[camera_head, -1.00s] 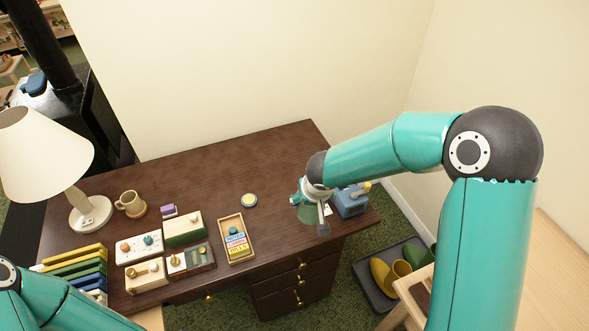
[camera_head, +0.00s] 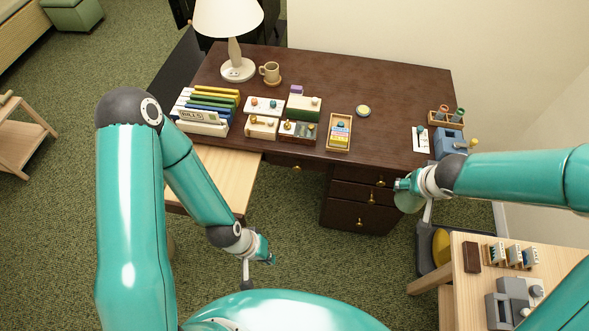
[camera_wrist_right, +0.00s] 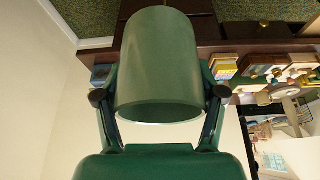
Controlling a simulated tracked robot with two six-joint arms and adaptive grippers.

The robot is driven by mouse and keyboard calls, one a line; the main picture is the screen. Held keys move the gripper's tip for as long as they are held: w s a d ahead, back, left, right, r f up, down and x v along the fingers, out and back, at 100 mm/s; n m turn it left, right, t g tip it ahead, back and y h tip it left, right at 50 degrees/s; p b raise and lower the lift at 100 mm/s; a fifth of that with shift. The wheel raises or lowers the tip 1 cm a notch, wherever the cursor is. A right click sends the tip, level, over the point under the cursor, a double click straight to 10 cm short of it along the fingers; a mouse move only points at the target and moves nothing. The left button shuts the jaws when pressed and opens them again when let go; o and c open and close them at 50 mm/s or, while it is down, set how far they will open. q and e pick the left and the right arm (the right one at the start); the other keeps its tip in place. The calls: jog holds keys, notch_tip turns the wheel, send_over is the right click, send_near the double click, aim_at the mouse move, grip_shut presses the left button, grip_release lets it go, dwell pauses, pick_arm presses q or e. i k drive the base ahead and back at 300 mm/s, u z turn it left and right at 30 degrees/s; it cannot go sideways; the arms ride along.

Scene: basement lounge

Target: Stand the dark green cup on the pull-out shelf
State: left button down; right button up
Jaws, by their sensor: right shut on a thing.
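The dark green cup (camera_wrist_right: 160,55) fills the middle of the right wrist view, between the fingers of my right gripper (camera_wrist_right: 160,100). The fingers are shut on its sides. In the head view, the cup (camera_head: 408,201) is partly hidden by my right gripper (camera_head: 412,190), off the desk's front right corner, above the floor. The pull-out shelf (camera_head: 228,178) is a pale wooden board out from the desk's front left; its visible top is bare. My left arm hides part of it. My left gripper (camera_head: 259,272) is empty, fingers apart, in front of the shelf's right corner.
The dark desk (camera_head: 390,90) carries a lamp (camera_head: 232,50), a mug (camera_head: 270,72), file binders (camera_head: 205,110), small boxes and a blue sharpener-like device (camera_head: 450,143). Drawers (camera_head: 362,200) stand below. A pale side table (camera_head: 470,300) stands at lower right. Carpet (camera_head: 295,215) is open between.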

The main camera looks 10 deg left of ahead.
aim_at(222, 168)
jog(key=z, duration=0.1)
jog(key=k, duration=0.4)
jog(key=z, duration=0.55)
jog(key=i, duration=1.4)
jog(key=z, duration=0.9)
jog(key=i, duration=0.2)
jog(key=u, duration=3.25)
jog(key=i, duration=0.1)
jog(key=u, duration=0.4)
